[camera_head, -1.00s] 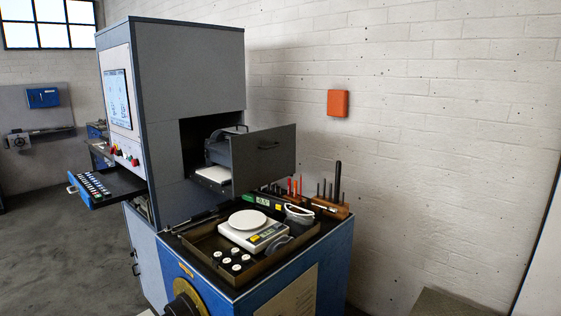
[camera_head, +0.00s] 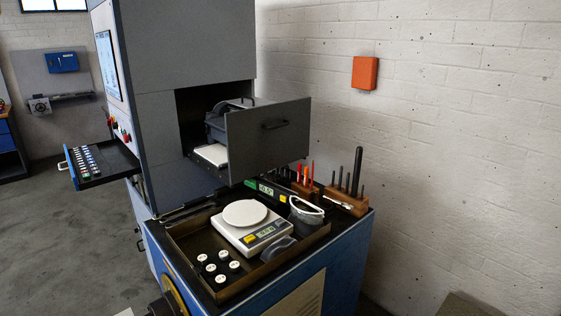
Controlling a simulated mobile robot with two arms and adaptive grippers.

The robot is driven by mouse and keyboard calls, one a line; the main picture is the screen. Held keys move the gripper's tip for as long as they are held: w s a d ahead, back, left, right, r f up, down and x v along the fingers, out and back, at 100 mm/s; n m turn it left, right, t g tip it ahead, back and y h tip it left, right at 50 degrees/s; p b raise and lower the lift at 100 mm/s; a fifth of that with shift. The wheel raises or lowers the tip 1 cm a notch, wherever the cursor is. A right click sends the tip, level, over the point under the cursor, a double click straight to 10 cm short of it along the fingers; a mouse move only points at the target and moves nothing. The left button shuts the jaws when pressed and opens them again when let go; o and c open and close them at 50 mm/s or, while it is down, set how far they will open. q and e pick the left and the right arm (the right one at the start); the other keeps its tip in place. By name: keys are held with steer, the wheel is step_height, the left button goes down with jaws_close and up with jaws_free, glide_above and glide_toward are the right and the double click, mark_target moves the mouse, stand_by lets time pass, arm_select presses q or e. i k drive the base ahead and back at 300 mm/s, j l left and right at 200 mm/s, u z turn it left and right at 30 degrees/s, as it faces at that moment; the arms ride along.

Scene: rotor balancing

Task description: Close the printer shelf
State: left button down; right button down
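The printer shelf (camera_head: 267,141) is pulled out of the opening in the tall grey cabinet (camera_head: 158,100). Neither of my grippers is in view.
Tool holders (camera_head: 345,199) stand at the back right. A keyboard drawer (camera_head: 100,165) sticks out at left. An orange box (camera_head: 365,73) hangs on the wall.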

mark_target(261, 139)
steer(key=i+l+u, duration=0.15)
steer(key=u, duration=0.2)
steer(key=i+l+u, duration=0.15)
steer(key=u, duration=0.2)
steer(key=i+l+u, duration=0.35)
steer(key=k+j, duration=0.1)
